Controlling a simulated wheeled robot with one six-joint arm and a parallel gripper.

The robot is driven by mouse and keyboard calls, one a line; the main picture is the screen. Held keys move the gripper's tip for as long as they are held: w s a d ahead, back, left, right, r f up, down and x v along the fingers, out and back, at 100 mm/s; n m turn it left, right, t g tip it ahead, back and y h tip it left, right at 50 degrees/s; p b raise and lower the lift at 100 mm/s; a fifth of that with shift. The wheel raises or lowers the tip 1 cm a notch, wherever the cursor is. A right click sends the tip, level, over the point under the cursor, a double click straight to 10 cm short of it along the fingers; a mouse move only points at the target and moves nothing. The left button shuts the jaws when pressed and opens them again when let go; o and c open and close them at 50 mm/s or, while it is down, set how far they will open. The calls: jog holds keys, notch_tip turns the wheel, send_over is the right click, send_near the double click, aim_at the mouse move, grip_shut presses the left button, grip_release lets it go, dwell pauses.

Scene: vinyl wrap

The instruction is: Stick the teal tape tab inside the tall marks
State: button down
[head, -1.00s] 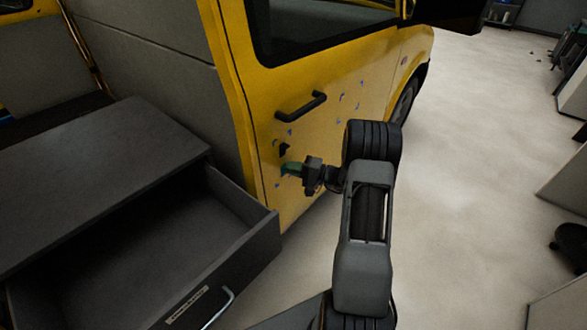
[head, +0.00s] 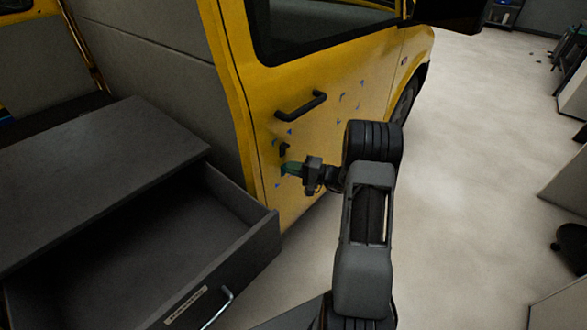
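The teal tape tab (head: 290,168) is a small dark green-teal piece at the tip of my gripper (head: 301,169), close against the yellow van door (head: 350,125). My gripper appears shut on the tab; whether the tab touches the door I cannot tell. Small blue marks show on the door: a group (head: 342,97) right of the black handle, and a few (head: 290,131) around the tab, above and below it. Which of these are the tall marks is too small to tell. My arm hides part of the lower door.
A black door handle (head: 300,107) juts out above the tab, with a small dark lock part (head: 284,149) below it. A grey cabinet with an open drawer (head: 262,245) stands at the lower left, close to the door. Open floor (head: 470,150) lies to the right.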

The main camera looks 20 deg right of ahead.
dwell(0.4)
jog(key=c, duration=1.2)
grip_release()
jog(key=shift+c, duration=0.2)
jog(key=shift+d, duration=0.1)
jog(key=v, duration=1.3)
jog(key=s+a+f+m+g+h, duration=0.1)
jog(key=s+a+f+m+g, duration=0.15)
jog(key=s+f+g, duration=0.2)
jog(key=s+a+r+n+g+h+p, duration=0.1)
jog(key=s+a+r+g+h+p, duration=0.2)
jog(key=s+a+r+g, duration=0.25)
jog(key=s+a+r+n+h+p, duration=0.1)
jog(key=a+r+n+h+p, duration=0.2)
jog(key=r, duration=0.5)
jog(key=s+a+r+n+t+h+p, duration=0.1)
jog(key=s+a+r+n+h+p, duration=0.1)
jog(key=r, duration=0.7)
jog(key=s+a+r+n+h+p, duration=0.2)
jog(key=a+r+n+h+p, duration=0.2)
jog(key=a+r+p, duration=0.3)
jog(key=shift+a+r+n+p, duration=0.45)
jog(key=shift+r+n, duration=0.2)
jog(key=shift+r, duration=0.3)
